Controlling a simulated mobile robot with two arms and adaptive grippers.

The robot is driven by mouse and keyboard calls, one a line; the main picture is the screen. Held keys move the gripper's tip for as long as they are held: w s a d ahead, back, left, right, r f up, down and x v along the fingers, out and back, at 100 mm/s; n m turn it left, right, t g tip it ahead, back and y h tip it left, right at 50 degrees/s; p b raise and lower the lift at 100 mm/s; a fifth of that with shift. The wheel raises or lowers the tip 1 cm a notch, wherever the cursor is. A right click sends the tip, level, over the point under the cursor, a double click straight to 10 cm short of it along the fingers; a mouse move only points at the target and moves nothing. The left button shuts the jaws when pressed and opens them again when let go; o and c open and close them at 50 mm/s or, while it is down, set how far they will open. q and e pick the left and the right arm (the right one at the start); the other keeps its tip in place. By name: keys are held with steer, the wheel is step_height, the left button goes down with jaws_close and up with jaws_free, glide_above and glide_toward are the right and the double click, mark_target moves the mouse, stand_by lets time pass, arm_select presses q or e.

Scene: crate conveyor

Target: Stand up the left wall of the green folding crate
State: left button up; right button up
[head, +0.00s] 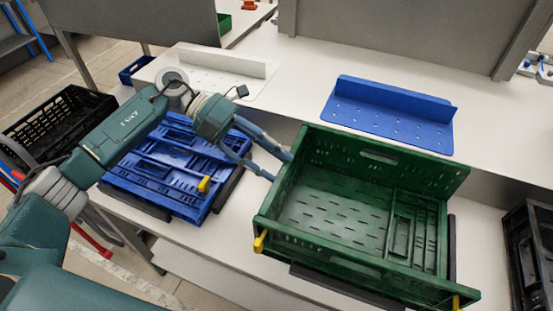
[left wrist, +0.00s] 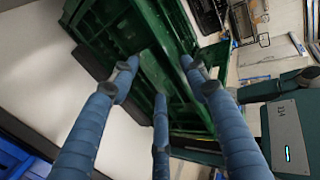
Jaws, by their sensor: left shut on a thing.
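The green folding crate (head: 325,205) stands on the white table at the right of the head view. Its left wall (head: 287,180) looks upright, and the back and front walls also stand. The right wall (head: 414,230) lies folded down inside. My left gripper (head: 280,168) reaches in from the left and is shut on the left wall near its top edge. In the left wrist view, the fingers (left wrist: 165,82) straddle the green wall (left wrist: 158,70). Their exact contact is partly hidden. My right gripper is not in view.
A folded blue crate (head: 175,165) lies left of the green one, under my left arm. A blue bracket-shaped panel (head: 388,115) and a white one (head: 215,70) lie on the raised surface behind. Black crates (head: 58,125) stand at far left and far right (head: 530,250).

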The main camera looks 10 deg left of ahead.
arm_select(q)
steer(key=v, duration=1.1)
steer(key=shift+r, duration=0.2)
